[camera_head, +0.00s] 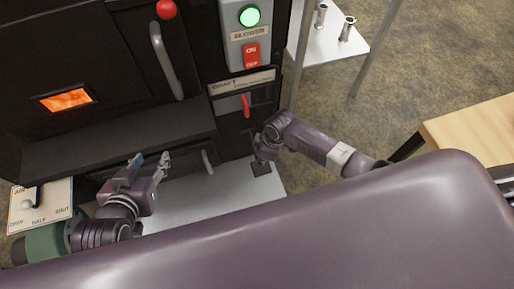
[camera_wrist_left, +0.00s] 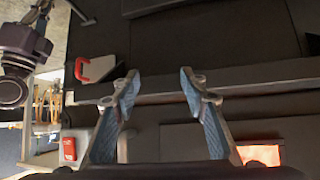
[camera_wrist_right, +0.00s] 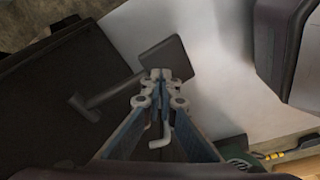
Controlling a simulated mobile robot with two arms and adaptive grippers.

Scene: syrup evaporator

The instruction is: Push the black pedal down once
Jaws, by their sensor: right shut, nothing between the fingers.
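The black pedal (camera_head: 261,168) is a small dark square plate low at the front of the black evaporator, above a pale floor plate. In the right wrist view the pedal (camera_wrist_right: 167,55) shows as a dark square on an arm that runs to the black body at left. My right gripper (camera_head: 262,155) is shut and empty, pointing down at the pedal. In the right wrist view its fingertips (camera_wrist_right: 161,75) overlap the pedal's near edge; I cannot tell whether they touch it. My left gripper (camera_head: 152,163) is open and empty in front of the evaporator's ledge; its spread fingers show in the left wrist view (camera_wrist_left: 160,85).
The evaporator front has a glowing window (camera_head: 66,100), a long door handle (camera_head: 166,60), a red lever (camera_head: 246,105) and a switch box (camera_head: 244,35) with a lit green lamp. An air control plate (camera_head: 40,205) is at left. A wooden table (camera_head: 475,130) stands at right.

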